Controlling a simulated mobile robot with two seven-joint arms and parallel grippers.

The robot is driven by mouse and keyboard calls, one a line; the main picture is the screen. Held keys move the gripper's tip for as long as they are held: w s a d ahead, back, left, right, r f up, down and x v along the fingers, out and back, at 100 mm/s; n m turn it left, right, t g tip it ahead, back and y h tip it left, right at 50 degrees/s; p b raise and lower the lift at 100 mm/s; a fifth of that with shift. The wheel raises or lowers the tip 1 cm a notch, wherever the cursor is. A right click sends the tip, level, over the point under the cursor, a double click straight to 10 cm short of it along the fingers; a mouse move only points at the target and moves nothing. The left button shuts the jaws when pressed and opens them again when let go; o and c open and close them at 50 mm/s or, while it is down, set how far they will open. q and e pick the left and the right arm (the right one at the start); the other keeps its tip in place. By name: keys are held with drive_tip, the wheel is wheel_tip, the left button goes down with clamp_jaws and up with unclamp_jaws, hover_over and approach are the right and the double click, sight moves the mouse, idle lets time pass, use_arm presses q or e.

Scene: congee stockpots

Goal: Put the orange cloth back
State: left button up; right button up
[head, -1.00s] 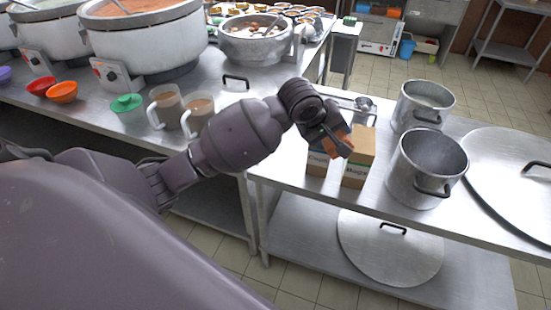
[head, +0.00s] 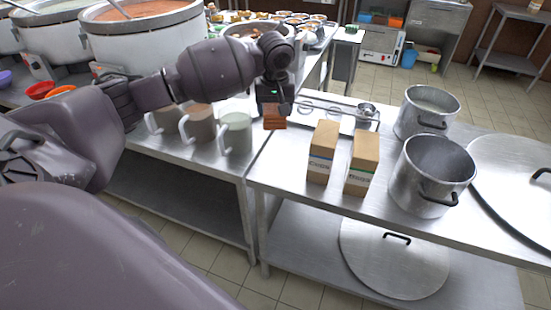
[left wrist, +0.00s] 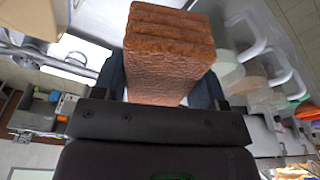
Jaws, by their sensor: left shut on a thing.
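The orange cloth is a folded, layered orange-brown block (head: 274,120). It fills the middle of the left wrist view (left wrist: 166,58), between the two dark fingers. My left gripper (head: 273,108) is shut on it and holds it above the counter near the seam of the two tables, between the mugs and the cardboard boxes. Whether the cloth touches anything below cannot be told. My right gripper is not in view.
Mugs with handles (head: 236,137) stand left of the cloth. Two cardboard boxes (head: 322,152) and (head: 362,164) stand to its right, with a metal tray (head: 344,118) behind them. Steel pots (head: 430,172) stand farther right. Big stockpots (head: 150,40) line the back left.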

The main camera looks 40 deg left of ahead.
use_arm(q)
drive_tip(key=b, duration=0.2)
approach(275, 162)
drive_tip(key=shift+w+a+f, duration=0.15)
drive_tip(key=shift+w+a, duration=0.05)
drive_tip(key=shift+w, duration=0.1)
wheel_tip(275, 162, down, 5)
drive_tip(key=shift+f+b, duration=0.2)
drive_tip(key=shift+b, duration=0.35)
drive_tip(key=shift+f, duration=0.2)
drive_tip(key=o, duration=0.8)
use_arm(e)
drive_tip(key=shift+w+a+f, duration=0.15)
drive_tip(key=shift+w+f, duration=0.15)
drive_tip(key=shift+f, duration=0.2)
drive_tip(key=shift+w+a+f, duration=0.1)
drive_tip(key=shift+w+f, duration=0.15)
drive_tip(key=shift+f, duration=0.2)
use_arm(q)
drive_tip(key=shift+o, duration=0.2)
drive_tip(key=shift+r, duration=0.15)
